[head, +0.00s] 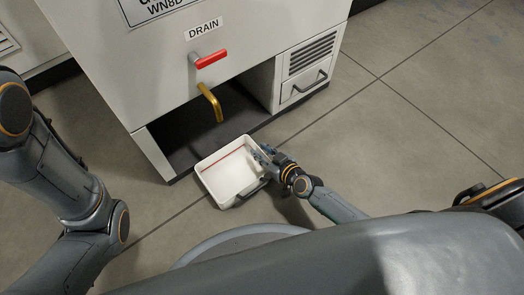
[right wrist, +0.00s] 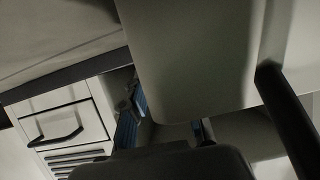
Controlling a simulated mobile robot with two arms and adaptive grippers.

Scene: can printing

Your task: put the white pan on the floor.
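The white pan (head: 226,187) is in the head view, in front of the cabinet's low opening. It is a shallow tray with a reddish line along its inside and a dark handle (head: 252,189) on its near right side. My right gripper (head: 262,155) is at the pan's right rim. In the right wrist view a large pale wall (right wrist: 190,60), apparently the pan's, stands close before the camera, with blue finger pads (right wrist: 130,122) beside it. The wall and dark parts hide whether the fingers close on it. My left gripper is out of view.
The grey cabinet (head: 150,75) has a red lever (head: 211,59) and a yellow spout (head: 210,100) above the dark opening (head: 200,137). A drawer (head: 303,86) is on its right. Tiled floor (head: 410,120) is clear to the right and at the left (head: 85,130).

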